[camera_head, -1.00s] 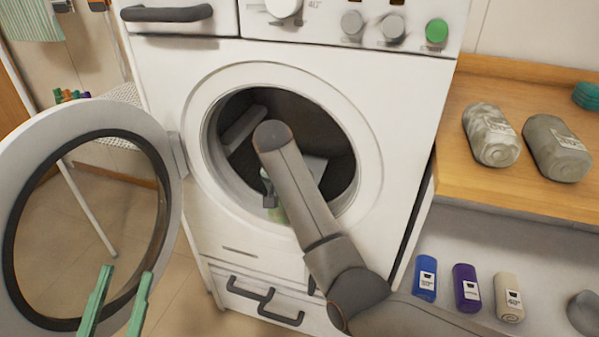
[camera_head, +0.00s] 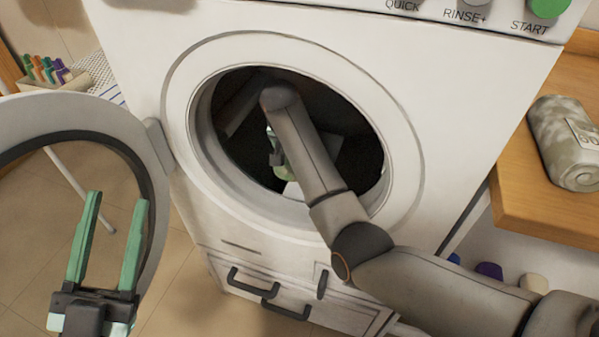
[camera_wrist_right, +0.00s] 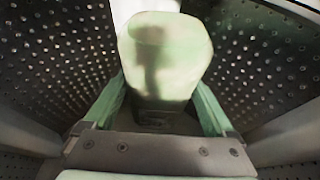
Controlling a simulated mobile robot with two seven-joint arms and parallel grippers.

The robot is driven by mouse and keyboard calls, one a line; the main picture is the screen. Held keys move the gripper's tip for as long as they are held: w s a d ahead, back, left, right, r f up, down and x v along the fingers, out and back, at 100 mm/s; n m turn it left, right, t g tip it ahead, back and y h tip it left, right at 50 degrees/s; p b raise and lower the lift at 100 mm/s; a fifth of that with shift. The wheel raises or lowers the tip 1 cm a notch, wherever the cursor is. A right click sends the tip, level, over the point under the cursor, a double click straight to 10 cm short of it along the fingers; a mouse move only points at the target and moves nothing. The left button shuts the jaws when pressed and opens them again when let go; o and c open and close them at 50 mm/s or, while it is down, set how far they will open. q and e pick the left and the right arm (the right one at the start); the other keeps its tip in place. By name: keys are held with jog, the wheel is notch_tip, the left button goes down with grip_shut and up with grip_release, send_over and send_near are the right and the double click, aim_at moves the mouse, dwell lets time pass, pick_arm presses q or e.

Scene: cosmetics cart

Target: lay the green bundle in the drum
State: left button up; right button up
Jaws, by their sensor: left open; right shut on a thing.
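The green bundle (camera_wrist_right: 165,62) is pale green and sits between the fingers of my right gripper (camera_wrist_right: 163,95) in the right wrist view. The drum (camera_wrist_right: 60,65) has dark perforated walls around it. In the head view my right arm reaches through the open round door into the drum (camera_head: 345,145), and only a little of the bundle (camera_head: 283,174) shows beside the arm. Whether the bundle touches the drum floor is hard to tell. My left gripper (camera_head: 116,200) is open and empty in front of the washer door.
The washer door (camera_head: 60,110) stands swung open to the left. A grey-patterned bundle (camera_head: 567,145) lies on the wooden counter (camera_head: 540,205) at the right. A box with coloured items (camera_head: 55,80) stands at the far left. Drawers with handles are below the drum opening.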

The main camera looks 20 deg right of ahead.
jog(key=shift+f, duration=0.9)
notch_tip(320, 180, down, 5)
jog(key=shift+r+b, duration=0.2)
jog(key=shift+b, duration=0.9)
jog(key=shift+f, duration=0.25)
pick_arm(q)
jog(key=s+m+h, duration=0.1)
jog(key=s+r+m+h, duration=0.1)
jog(key=s+h, duration=0.1)
jog(key=h, duration=0.1)
jog(key=shift+d+r+m, duration=0.3)
jog(key=shift+r+m, duration=0.05)
jog(key=shift+m, duration=0.05)
pick_arm(e)
jog(key=shift+r, duration=0.1)
jog(key=o, duration=1.2)
jog(key=shift+f, duration=0.2)
jog(key=shift+o, duration=0.2)
